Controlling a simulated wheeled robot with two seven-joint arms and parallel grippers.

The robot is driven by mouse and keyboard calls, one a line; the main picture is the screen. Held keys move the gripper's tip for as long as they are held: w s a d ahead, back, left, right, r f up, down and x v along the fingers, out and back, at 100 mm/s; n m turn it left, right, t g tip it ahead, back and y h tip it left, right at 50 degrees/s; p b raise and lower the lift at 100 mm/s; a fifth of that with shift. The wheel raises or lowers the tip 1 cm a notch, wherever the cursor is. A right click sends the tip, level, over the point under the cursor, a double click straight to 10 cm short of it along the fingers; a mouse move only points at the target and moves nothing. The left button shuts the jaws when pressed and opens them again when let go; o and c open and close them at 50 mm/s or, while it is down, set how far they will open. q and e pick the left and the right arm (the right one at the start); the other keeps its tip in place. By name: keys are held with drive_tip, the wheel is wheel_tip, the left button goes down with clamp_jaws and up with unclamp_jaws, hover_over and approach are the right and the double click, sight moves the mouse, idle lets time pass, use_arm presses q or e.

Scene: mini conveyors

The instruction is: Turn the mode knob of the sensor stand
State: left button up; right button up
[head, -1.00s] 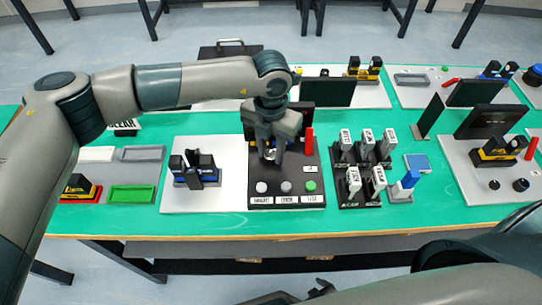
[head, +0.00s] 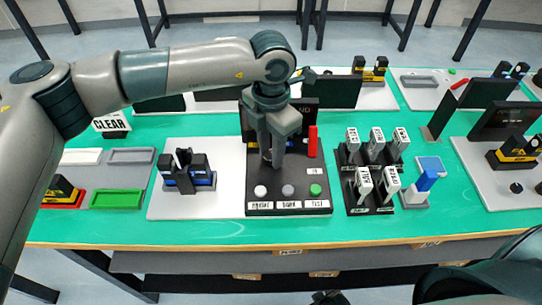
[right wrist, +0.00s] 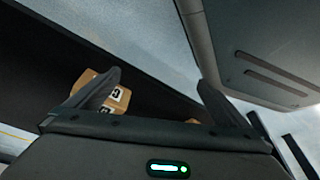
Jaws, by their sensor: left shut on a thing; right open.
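The sensor stand (head: 290,208) is a black panel on the table in the middle of the head view. Along its front edge are a white, a grey and a green button with labels below. A red upright bar (head: 312,141) stands at its right side. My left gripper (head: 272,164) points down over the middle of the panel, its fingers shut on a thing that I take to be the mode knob. The fingers hide the knob, so its pointing direction does not show. My right gripper (right wrist: 160,82) is open and empty in the right wrist view, away from the panel.
A white board with a black and blue device (head: 188,172) lies left of the panel. A rack of white labelled pieces (head: 364,185) stands close on its right. Cardboard boxes (right wrist: 108,92) show beyond my right fingers. Green table (head: 120,228) is bare along the front.

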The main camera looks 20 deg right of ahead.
use_arm(q)
drive_tip(key=shift+f, duration=0.1)
drive_tip(key=shift+m+b, duration=0.3)
drive_tip(key=shift+b, duration=0.15)
drive_tip(key=shift+m+b, duration=0.4)
drive_tip(key=shift+b, duration=0.05)
use_arm(e)
drive_tip(key=shift+w+d+r+g, duration=0.1)
drive_tip(key=shift+w+r+g, duration=0.05)
drive_tip(key=shift+r, duration=0.6)
drive_tip(key=shift+w+r+g, duration=0.15)
drive_tip(key=shift+r, duration=0.6)
use_arm(q)
drive_tip(key=shift+r, duration=0.2)
drive_tip(key=o, duration=1.1)
